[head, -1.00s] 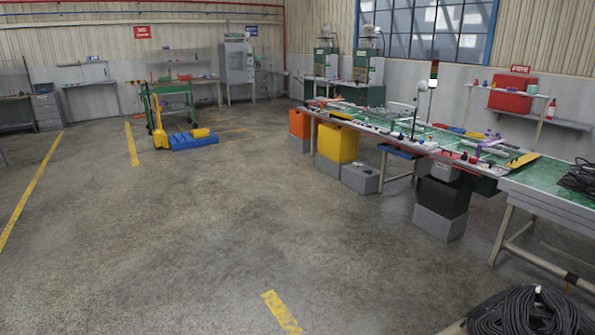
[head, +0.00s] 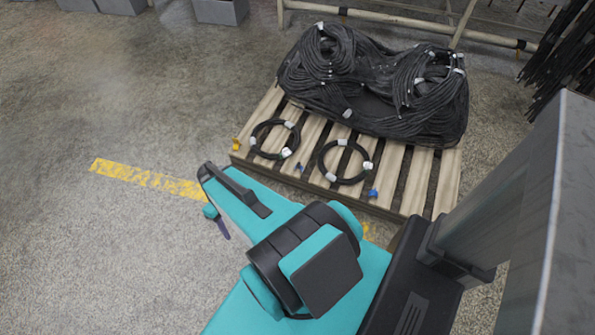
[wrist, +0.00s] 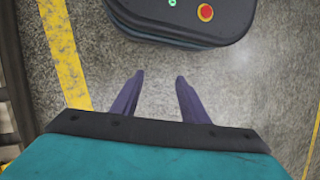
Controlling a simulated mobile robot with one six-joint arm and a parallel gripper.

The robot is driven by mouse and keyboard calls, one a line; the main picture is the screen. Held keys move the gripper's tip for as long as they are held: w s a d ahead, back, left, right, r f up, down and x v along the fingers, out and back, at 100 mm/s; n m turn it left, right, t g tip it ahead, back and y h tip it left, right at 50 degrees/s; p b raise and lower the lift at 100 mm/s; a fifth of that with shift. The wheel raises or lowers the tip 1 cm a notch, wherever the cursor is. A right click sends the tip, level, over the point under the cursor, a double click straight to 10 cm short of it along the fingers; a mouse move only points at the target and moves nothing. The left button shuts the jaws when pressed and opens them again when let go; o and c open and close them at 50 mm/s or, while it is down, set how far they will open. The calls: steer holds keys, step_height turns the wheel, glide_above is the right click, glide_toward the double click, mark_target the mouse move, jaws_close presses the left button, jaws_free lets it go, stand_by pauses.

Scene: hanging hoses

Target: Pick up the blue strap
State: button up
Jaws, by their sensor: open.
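One blue piece (head: 373,193) is near the front edge, beside a black hose coil. In the head view, a purple finger (head: 222,228) shows left of the pallet, well apart from the blue pieces.
A big heap of black hoses (head: 375,80) covers the pallet's back. A left coil (head: 274,121) and a right coil (head: 320,157) lie in front. A yellow tag (head: 236,145) is at the left corner. Floor to the left is clear, with a yellow line (head: 150,178).

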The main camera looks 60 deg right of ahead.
steer(key=w+d+f+t+b, duration=0.1)
steer(key=w+d+f+b, duration=0.25)
steer(key=d, duration=0.25)
steer(key=w+d+f+t+b, duration=0.1)
steer(key=w+d+f+b, duration=0.15)
steer(key=d+b, duration=0.3)
steer(key=n+t+h+b, duration=0.15)
steer(key=t+b, duration=0.45)
steer(key=b, duration=1.5)
glide_toward(299, 164)
steer(key=v, duration=0.4)
steer(key=shift+f+n, duration=0.15)
steer(key=shift+n, duration=0.1)
steer(key=shift+w, duration=0.1)
steer(key=shift+b+x, duration=1.45)
steer(key=shift+x, duration=2.9)
steer(key=shift+f, duration=0.15)
